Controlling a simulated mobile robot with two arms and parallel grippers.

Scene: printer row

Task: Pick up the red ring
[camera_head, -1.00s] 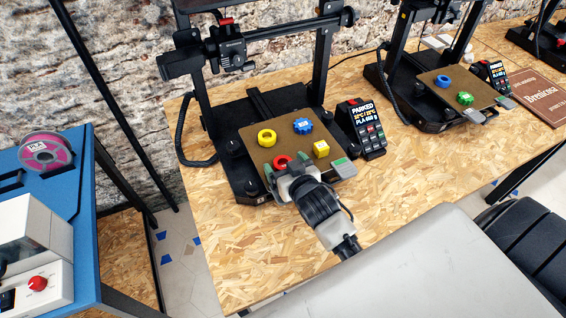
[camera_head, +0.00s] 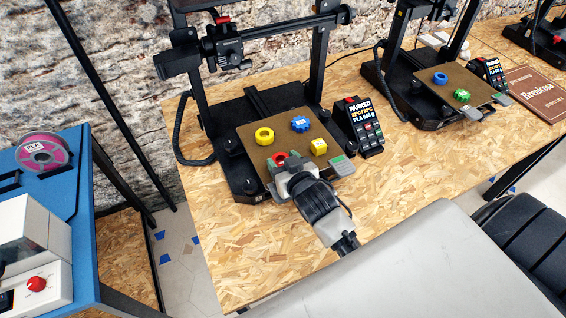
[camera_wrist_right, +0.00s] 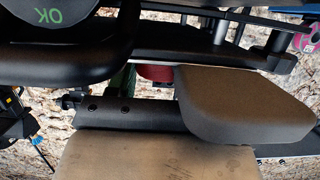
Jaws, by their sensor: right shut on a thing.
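The red ring (camera_head: 279,158) is at the front of the brown print plate (camera_head: 287,130) of the nearest printer, and my gripper partly covers it. My right gripper (camera_head: 284,168) reaches in from the front and is shut on the ring. I cannot tell whether the ring is clear of the plate. In the right wrist view a red part (camera_wrist_right: 155,73) of it shows beside the finger, mostly hidden. My left gripper is not in view.
On the same plate are a yellow ring (camera_head: 264,136), a blue gear-like piece (camera_head: 300,124) and a yellow block (camera_head: 318,146). The printer's frame (camera_head: 197,100) stands behind. A control screen (camera_head: 362,124) is at its right. The wooden table (camera_head: 250,245) is clear in front.

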